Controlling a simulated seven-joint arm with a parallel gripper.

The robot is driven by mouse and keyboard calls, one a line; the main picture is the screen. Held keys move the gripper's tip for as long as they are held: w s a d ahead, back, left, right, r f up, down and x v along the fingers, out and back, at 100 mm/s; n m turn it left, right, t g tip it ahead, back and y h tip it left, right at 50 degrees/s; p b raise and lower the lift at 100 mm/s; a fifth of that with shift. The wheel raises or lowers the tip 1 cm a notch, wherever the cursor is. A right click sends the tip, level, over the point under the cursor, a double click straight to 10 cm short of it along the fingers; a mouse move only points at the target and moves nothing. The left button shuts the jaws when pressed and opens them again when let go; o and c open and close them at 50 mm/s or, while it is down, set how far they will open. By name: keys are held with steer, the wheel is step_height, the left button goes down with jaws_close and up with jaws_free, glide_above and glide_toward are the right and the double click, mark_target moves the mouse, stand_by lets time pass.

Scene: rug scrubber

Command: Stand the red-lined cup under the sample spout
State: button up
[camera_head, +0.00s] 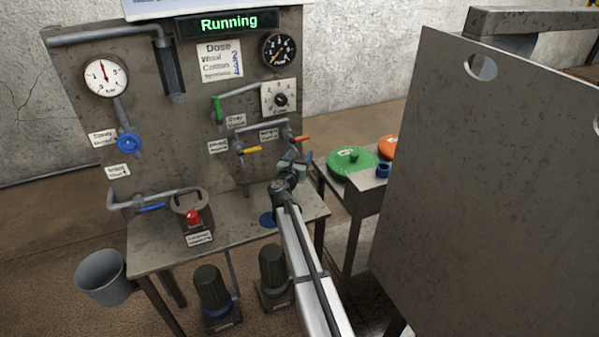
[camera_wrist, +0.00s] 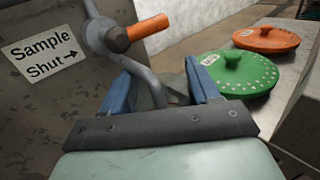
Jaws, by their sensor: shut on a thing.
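The sample spout is a bent grey pipe (camera_wrist: 148,82) below the valve with the orange handle (camera_wrist: 148,27), beside the "Sample Shut" label (camera_wrist: 40,52). The orange handle also shows in the head view (camera_head: 301,138). My gripper (camera_head: 303,160) is at the panel's right edge, just below that handle. In the wrist view its blue fingers (camera_wrist: 160,88) are shut on a grey object (camera_wrist: 174,86), mostly hidden behind the gripper and the pipe. No red line shows on it, so I cannot confirm it is the red-lined cup. I cannot tell whether the spout touches it.
A side table on the right holds a green lid (camera_head: 352,161), an orange lid (camera_head: 388,147) and a small blue item (camera_head: 384,170). A large grey plate (camera_head: 480,200) stands at right.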

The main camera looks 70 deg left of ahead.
steer(key=shift+f, duration=0.9)
steer(key=shift+a+f, duration=0.1)
steer(key=shift+f, duration=2.5)
steer(key=shift+f, duration=0.1)
steer(key=o, duration=1.4)
steer(key=shift+c, duration=0.2)
steer(key=v, duration=1.2)
